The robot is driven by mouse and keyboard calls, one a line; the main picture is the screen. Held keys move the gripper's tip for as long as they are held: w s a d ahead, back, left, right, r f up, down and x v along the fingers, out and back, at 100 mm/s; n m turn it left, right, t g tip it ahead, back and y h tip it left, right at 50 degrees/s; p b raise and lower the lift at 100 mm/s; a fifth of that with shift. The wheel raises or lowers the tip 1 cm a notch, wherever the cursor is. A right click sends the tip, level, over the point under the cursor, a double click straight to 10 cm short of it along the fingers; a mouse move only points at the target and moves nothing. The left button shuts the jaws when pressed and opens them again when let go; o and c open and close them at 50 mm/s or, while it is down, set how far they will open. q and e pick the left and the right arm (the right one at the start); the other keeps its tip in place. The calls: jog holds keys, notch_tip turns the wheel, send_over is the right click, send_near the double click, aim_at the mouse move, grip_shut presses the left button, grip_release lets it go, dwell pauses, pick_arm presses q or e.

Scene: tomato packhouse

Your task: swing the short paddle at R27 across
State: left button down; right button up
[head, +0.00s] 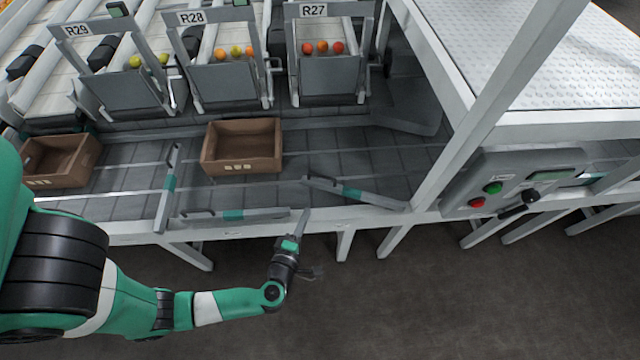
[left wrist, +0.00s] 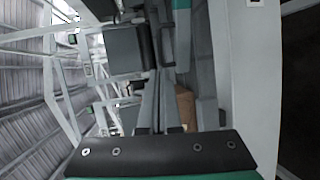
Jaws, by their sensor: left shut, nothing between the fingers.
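The R27 sign (head: 313,10) marks the rightmost lane. Below it, a short grey paddle (head: 375,198) with a green band lies slantwise over the near edge of the belt (head: 330,160), its left end farther in than its right. My left gripper (head: 304,216) is shut and empty at the belt's near edge. It is just on the near side of the paddle's left part, and I cannot tell whether they touch. In the left wrist view, the fingers (left wrist: 158,100) reach forward close together. My right gripper is not in view.
A brown crate (head: 240,170) stands on the belt left of the paddle, another (head: 90,155) farther left. One paddle (head: 260,214) lies along the near edge; another (head: 163,205) points across the belt. A control box (head: 470,190) and a frame post (head: 455,150) stand right.

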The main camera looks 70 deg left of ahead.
pick_arm(q)
jog(key=b+x, duration=0.5)
jog(key=x, duration=0.8)
jog(key=shift+a, duration=0.2)
